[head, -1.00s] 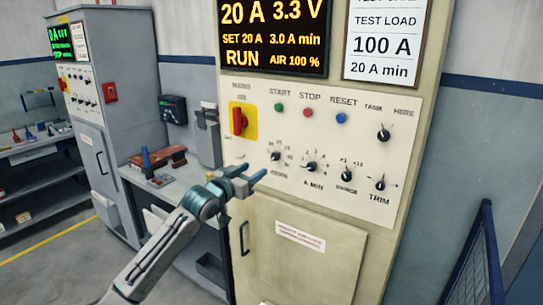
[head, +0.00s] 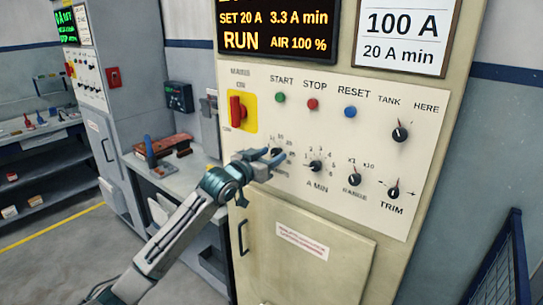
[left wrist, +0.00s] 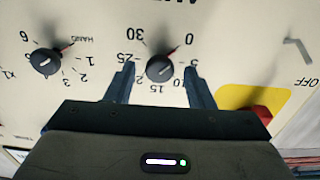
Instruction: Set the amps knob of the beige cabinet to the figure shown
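The beige cabinet (head: 233,258) fills the middle of the head view. Its amps knob (head: 276,154) is black, in the lower left of the dial row, partly hidden by my left gripper (head: 262,164). The wrist view shows this knob (left wrist: 160,68) upside down, with figures from 0 to 30 around it. A red tip at its upper right points towards the 0 side. My left gripper is open, its fingers on either side of the knob with gaps. The display (head: 276,32) reads SET 20 A and RUN. The card (head: 402,36) reads 100 A, 20 A min. My right gripper is out of view.
The A MIN knob (head: 315,166) sits just right of the amps knob. The red mains switch (head: 237,106) on its yellow plate is above left. A grey bench (head: 190,182) stands left of the cabinet, a blue mesh barrier (head: 500,262) at lower right.

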